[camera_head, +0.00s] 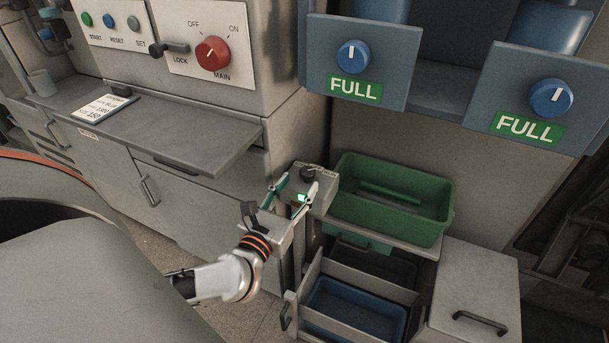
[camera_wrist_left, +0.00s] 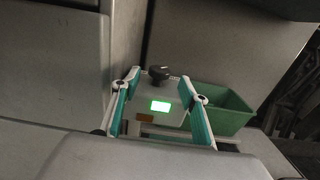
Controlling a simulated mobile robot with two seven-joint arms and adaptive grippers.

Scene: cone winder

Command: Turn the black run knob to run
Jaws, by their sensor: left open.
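The black run knob (camera_head: 308,173) sits on top of a small grey control box (camera_head: 323,190) on a post beside the green bin. In the left wrist view the knob (camera_wrist_left: 158,73) stands on the box's upper part, above a lit green window (camera_wrist_left: 160,106) and a dull brown one (camera_wrist_left: 145,118). My left gripper (camera_head: 296,187) is open at the box, its fingers apart with the box and knob showing between them in the left wrist view. I see nothing held, and cannot tell whether the fingers touch the box. The knob's markings are too small to read.
A green bin (camera_head: 347,211) stands right of the box, above an open drawer with a blue tray (camera_head: 352,308). A grey shelf (camera_head: 190,130) juts out at left, under a panel with a red main switch (camera_head: 212,54). Blue FULL knobs (camera_head: 353,57) are at upper right.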

